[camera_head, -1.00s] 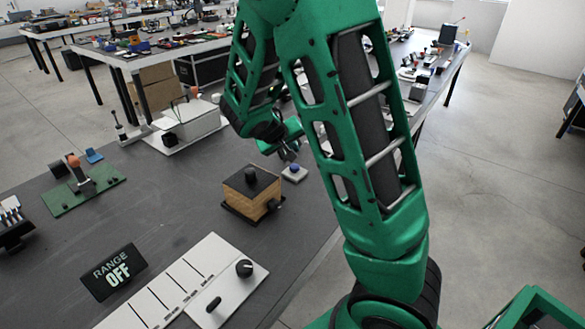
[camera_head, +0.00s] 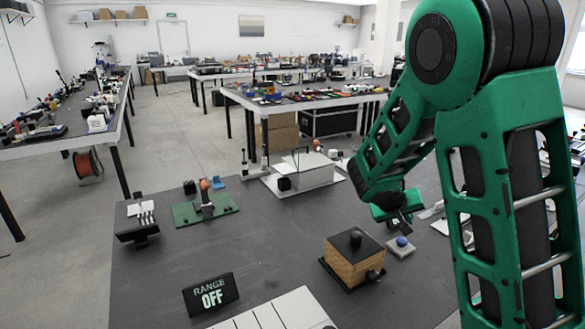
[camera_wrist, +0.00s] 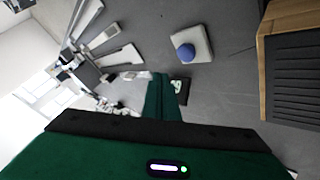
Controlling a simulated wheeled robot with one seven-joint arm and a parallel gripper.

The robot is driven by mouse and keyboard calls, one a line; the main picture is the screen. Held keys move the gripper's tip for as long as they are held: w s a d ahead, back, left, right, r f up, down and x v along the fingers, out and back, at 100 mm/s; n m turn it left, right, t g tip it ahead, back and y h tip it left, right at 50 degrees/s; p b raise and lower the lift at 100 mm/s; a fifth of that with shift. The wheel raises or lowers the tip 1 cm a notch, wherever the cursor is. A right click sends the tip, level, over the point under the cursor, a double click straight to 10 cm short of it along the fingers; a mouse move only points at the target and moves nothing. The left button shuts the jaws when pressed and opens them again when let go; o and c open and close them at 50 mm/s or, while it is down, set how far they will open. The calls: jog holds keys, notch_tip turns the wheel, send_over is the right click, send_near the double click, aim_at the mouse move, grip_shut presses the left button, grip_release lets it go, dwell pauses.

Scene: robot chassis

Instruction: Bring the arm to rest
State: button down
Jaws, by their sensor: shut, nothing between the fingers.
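My green arm fills the right side of the head view. My gripper (camera_head: 402,222) is at the end of the bent forearm, over the dark table (camera_head: 240,260). It is shut and empty. In the head view it appears just behind a small white block with a blue button (camera_head: 402,244). In the wrist view my gripper (camera_wrist: 165,88) points away over the grey tabletop, with the blue button (camera_wrist: 186,52) to its upper right, apart from it. The exact height above the table cannot be told.
A wooden box with a black knob (camera_head: 353,258) stands near the gripper. A RANGE OFF sign (camera_head: 211,295), a green board (camera_head: 205,209) and a white box (camera_head: 303,170) share the table. The table's middle left is clear. Other tables stand behind.

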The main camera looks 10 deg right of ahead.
jog(key=s+a+r+m+g+y, duration=0.1)
jog(key=s+r+y, duration=0.1)
jog(key=s, duration=0.9)
jog(key=s+a+r+m+g+y, duration=0.1)
jog(key=s+r+g+y, duration=0.1)
jog(key=s, duration=1)
jog(key=s+a+r+m+g+y, duration=0.1)
jog(key=s+y, duration=0.3)
jog(key=s, duration=0.8)
jog(key=shift+a+r+m+g, duration=0.3)
jog(key=shift+a+r, duration=0.25)
jog(key=shift+r, duration=0.25)
